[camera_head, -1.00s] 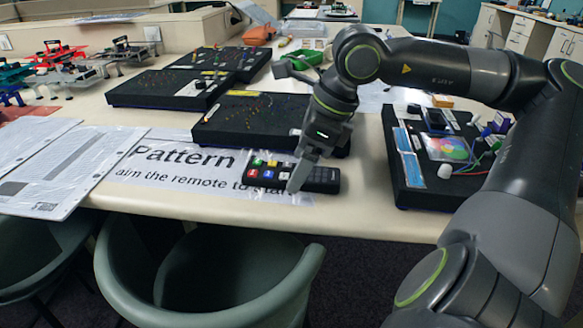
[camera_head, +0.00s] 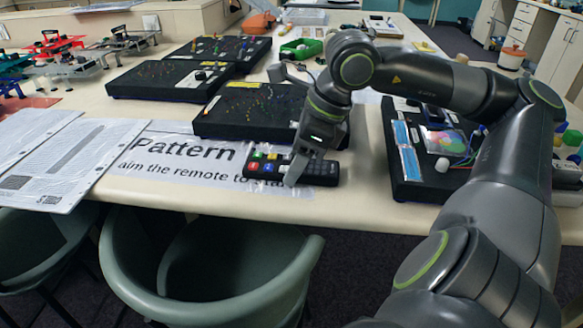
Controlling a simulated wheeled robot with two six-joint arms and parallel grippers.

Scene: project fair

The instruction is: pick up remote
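The black remote (camera_head: 322,174) with coloured buttons at its left end lies on a printed sign (camera_head: 180,160) near the table's front edge. My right gripper (camera_head: 294,178) points down over the middle of the remote, and a finger crosses in front of it. I cannot tell whether the fingers are apart or closed on it, as the second finger is hidden. The remote looks to be resting flat on the table. My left gripper is out of view.
Black pegboards (camera_head: 170,80) stand behind the sign, one (camera_head: 240,118) close behind the remote. Another black board (camera_head: 408,185) with parts is at the right. Papers (camera_head: 60,160) lie at the left. Green chairs (camera_head: 210,262) stand at the front edge.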

